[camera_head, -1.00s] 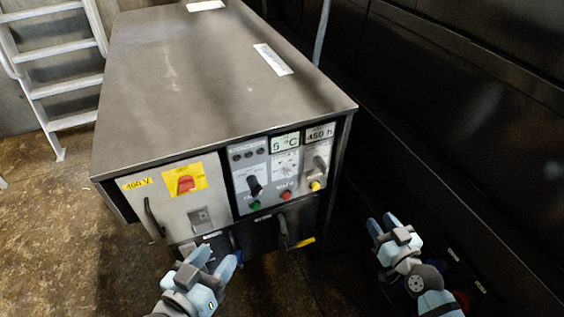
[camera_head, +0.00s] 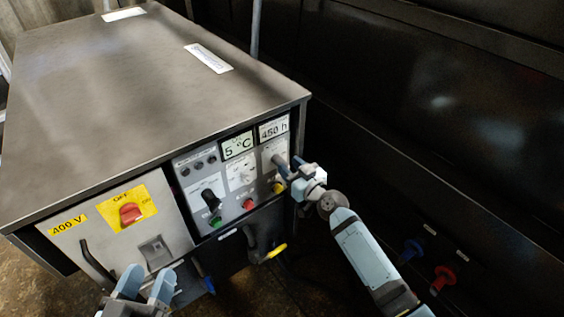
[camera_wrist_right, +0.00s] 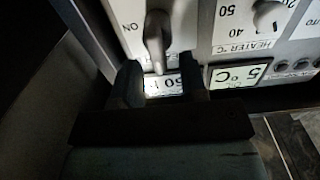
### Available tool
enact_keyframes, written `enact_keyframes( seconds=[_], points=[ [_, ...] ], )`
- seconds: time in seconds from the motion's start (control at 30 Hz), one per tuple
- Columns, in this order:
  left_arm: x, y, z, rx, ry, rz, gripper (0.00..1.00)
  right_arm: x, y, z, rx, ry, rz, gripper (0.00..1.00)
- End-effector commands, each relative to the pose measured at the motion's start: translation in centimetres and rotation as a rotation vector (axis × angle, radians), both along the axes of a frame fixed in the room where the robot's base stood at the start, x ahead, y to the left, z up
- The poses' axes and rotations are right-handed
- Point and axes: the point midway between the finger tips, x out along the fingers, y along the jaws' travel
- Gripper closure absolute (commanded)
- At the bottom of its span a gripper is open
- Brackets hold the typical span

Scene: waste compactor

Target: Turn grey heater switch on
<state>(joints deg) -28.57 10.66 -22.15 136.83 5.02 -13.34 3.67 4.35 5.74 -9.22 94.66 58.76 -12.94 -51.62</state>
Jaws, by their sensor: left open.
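The grey switch (camera_head: 280,161) is a lever-shaped handle on the right part of the control panel, under the 450 h display. It also shows in the right wrist view (camera_wrist_right: 158,35), upside down, with the word ON beside it. My right gripper (camera_head: 291,170) is at the switch. In the wrist view its two fingers (camera_wrist_right: 162,84) are apart, one to each side of the switch's line; contact cannot be told. My left gripper (camera_head: 146,283) is open and empty, low in front of the cabinet's left door.
The panel also carries a black knob (camera_head: 208,195), a green button (camera_head: 215,221), a red button (camera_head: 248,204), a yellow button (camera_head: 278,187) and a heater dial (camera_wrist_right: 267,14). A red OFF switch (camera_head: 130,213) is at left. Red and blue valves (camera_head: 443,277) sit at lower right.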

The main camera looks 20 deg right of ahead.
Motion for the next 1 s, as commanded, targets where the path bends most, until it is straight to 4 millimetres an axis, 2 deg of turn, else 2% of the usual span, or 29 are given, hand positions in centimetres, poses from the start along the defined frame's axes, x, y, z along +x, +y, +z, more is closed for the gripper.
enact_keyframes(
  seconds=[0.03, 0.2, 0.6, 0.63, 0.73, 0.77, 1.0],
  points=[
    [0.0, -0.1, 0.1, -0.007, -0.01, -0.003, 0.47, 0.9, 0.4, -0.1, 0.003, 0.0, 0.0, 0.61],
    [-0.1, -0.3, 0.6, -0.023, -0.033, -0.011, 0.47, 2.8, 1.0, 0.0, 0.001, -0.001, 0.0, 0.61],
    [-0.2, -0.3, 1.1, -0.032, -0.048, -0.013, 0.47, 3.5, 1.3, 0.0, -0.001, 0.0, 0.001, 0.61],
    [-0.2, -0.3, 1.1, -0.032, -0.048, -0.013, 0.47, 3.5, 1.3, 0.0, 0.0, 0.0, 0.001, 0.65],
    [-0.2, -0.3, 1.2, -0.031, -0.048, -0.013, 0.47, 3.5, 1.3, 0.0, 0.0, 0.0, 0.001, 0.88],
    [-0.2, -0.3, 1.2, -0.031, -0.048, -0.013, 0.47, 3.5, 1.3, 0.0, 0.0, 0.0, 0.001, 0.92],
    [-0.1, -0.3, 1.1, -0.031, -0.047, -0.013, 0.47, 3.5, 1.3, 0.0, 0.014, 0.006, 0.001, 0.92]
  ],
)
